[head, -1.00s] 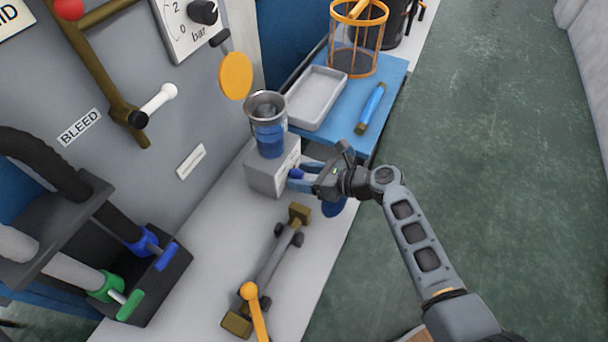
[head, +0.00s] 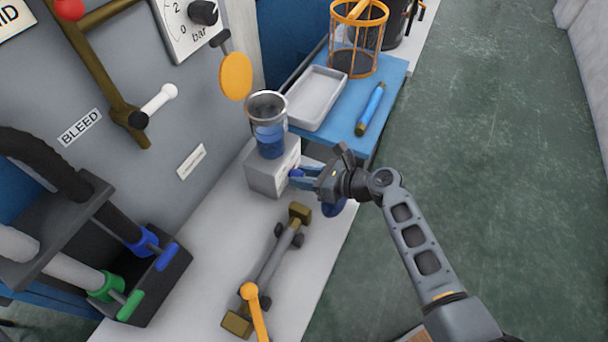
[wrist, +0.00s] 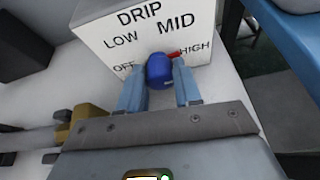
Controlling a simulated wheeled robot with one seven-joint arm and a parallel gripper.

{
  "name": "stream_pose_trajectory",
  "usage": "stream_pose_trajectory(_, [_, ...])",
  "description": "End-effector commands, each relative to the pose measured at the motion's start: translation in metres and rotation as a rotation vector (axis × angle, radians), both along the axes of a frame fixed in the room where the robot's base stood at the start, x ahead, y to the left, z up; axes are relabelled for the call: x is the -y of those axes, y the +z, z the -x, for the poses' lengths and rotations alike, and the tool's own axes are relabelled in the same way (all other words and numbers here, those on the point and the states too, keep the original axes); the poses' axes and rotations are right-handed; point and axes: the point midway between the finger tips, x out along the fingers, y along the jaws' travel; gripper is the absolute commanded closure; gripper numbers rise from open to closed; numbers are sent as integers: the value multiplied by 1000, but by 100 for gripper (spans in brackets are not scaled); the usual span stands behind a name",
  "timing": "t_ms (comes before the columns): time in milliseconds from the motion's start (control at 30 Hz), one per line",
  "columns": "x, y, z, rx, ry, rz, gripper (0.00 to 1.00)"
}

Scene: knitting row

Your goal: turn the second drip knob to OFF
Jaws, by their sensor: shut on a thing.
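The drip box (head: 264,182) is a white block with a steel-rimmed beaker of blue liquid (head: 269,135) on top. In the wrist view its face (wrist: 110,45) reads DRIP, with OFF, LOW, MID and HIGH around a blue knob (wrist: 158,72). The knob's red pointer (wrist: 174,54) points at HIGH. My gripper (wrist: 160,88) has its blue fingers shut on the knob, one on each side. In the head view my gripper (head: 298,176) reaches the box from the right, and its fingers partly cover the knob. Only one drip knob is visible.
A brass-ended bar with a yellow lever (head: 252,300) lies on the white bench in front of the box. A white tray (head: 318,98), a blue tube (head: 370,108) and an orange wire basket (head: 372,60) stand on the blue table behind. Open floor (head: 500,150) lies to the right.

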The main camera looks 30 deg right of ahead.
Motion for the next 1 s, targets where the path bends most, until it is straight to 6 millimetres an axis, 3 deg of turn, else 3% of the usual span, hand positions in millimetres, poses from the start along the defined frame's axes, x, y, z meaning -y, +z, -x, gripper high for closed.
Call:
stream_pose_trajectory(600, [-3, -4, 3, 263, -1, 362, 97])
stream_pose_trajectory(1000, [-3, -3, 3, 354, -1, 489, 97])
